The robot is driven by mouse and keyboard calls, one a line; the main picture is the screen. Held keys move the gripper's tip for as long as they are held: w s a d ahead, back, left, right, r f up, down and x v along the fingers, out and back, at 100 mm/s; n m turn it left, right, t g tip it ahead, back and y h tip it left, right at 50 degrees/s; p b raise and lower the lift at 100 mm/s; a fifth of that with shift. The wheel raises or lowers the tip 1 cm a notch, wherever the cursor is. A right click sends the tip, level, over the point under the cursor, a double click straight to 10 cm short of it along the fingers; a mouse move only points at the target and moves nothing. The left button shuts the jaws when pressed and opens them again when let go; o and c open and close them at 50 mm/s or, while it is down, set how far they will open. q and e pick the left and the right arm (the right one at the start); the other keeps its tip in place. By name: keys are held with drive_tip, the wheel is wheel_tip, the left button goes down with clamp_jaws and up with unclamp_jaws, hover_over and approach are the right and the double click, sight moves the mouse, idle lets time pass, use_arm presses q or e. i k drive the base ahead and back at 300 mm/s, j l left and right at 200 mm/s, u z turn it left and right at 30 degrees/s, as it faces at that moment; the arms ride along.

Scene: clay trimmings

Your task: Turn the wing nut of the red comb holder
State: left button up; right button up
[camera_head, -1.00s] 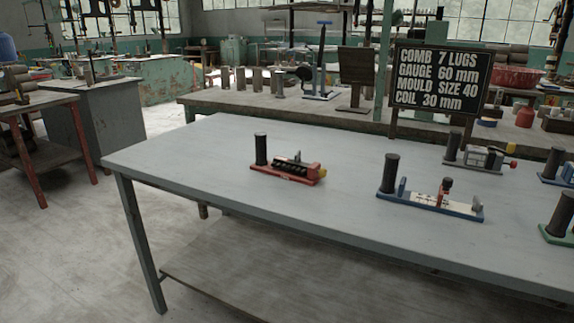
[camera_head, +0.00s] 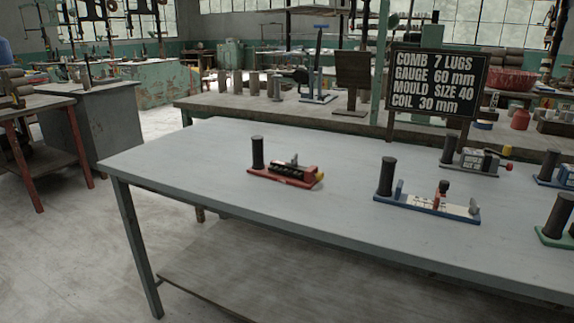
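The red comb holder (camera_head: 284,178) stands on the left part of the grey table. It has a red base, a black upright cylinder (camera_head: 257,153) at its left end and a black comb-like block along its middle. A small yellow part (camera_head: 320,176) shows at its right end. A small grey piece rises behind the block; whether it or the yellow part is the wing nut is too small to tell. Neither of my grippers is in view.
The grey table (camera_head: 190,168) is clear around the red holder. A blue holder (camera_head: 428,203), a grey holder (camera_head: 475,160) and a green holder (camera_head: 556,222) stand to its right. A black sign (camera_head: 438,82) stands on the bench behind. Open floor lies at the left.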

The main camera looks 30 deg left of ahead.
sight(294, 161)
drive_tip(key=j, duration=0.95)
drive_tip(key=k+j, duration=0.1)
drive_tip(key=j, duration=0.85)
